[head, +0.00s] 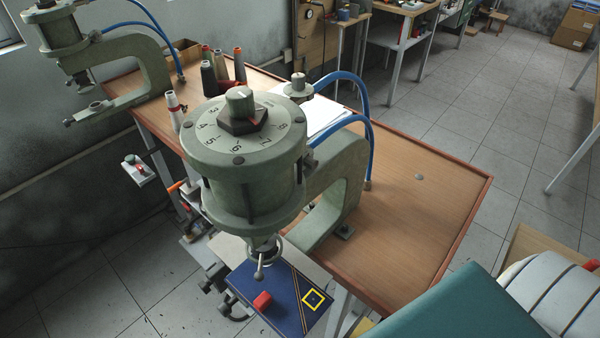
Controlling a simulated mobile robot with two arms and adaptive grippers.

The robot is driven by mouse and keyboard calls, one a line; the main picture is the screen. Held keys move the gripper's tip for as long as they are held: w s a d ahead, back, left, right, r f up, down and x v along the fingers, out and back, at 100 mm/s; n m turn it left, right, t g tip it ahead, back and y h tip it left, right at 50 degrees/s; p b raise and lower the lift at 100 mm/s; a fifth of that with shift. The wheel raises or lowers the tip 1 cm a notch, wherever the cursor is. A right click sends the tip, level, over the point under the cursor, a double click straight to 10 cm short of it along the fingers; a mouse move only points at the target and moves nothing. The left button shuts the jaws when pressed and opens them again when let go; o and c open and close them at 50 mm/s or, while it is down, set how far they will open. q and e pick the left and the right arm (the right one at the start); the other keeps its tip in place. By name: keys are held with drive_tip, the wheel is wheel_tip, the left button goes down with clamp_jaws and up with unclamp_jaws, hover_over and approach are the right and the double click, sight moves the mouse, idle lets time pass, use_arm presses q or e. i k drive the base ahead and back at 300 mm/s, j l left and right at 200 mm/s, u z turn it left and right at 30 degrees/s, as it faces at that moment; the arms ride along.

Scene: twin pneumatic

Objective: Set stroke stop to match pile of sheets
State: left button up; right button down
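The near green press (245,165) stands at the table's front edge. Its round top carries a numbered dial (205,140), with figures from about 3 to 8 readable, and a grey knob (239,101) on a dark hexagonal base. A small red mark shows beside the base; the exact setting is too small to tell. Neither gripper is in view.
A second green press (130,45) stands at the far left. Thread cones (208,78) and blue hoses (352,82) crowd the space behind the near press. The wooden table (430,195) is mostly clear at right. A teal surface (465,310) fills the lower right.

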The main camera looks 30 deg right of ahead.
sight(240, 102)
drive_tip(key=j+z, duration=0.2)
drive_tip(key=i+j+z, duration=0.15)
drive_tip(key=z, duration=0.15)
drive_tip(key=i+j+z, duration=0.25)
drive_tip(key=j, duration=0.2)
drive_tip(key=j+z, duration=0.75)
drive_tip(key=z, duration=0.35)
drive_tip(key=i+j+z, duration=0.1)
drive_tip(key=z, duration=0.4)
